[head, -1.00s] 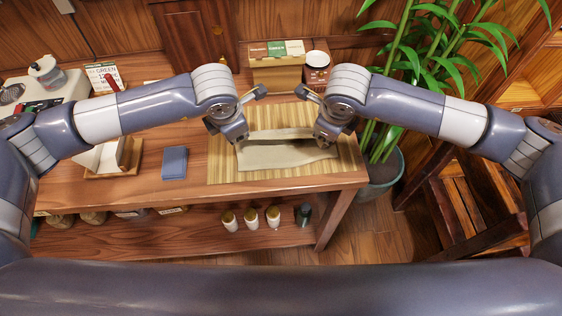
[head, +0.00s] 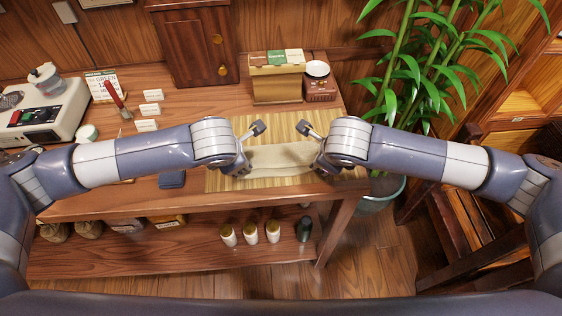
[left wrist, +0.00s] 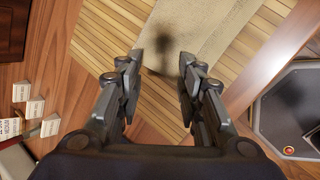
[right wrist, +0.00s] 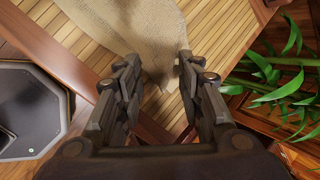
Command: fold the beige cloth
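The beige cloth (head: 282,161) lies as a wide strip on the slatted bamboo mat (head: 225,184), between my two wrists. Its left and right ends are hidden by my arms in the head view. The cloth also shows in the left wrist view (left wrist: 215,28) and in the right wrist view (right wrist: 125,30). My left gripper (left wrist: 160,62) is open and empty, over one end of the cloth. My right gripper (right wrist: 158,68) is open, its fingers apart over the other end; I cannot tell its height above the cloth.
A potted bamboo (head: 385,150) stands right of the table. Bottles (head: 250,232) stand on the lower shelf.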

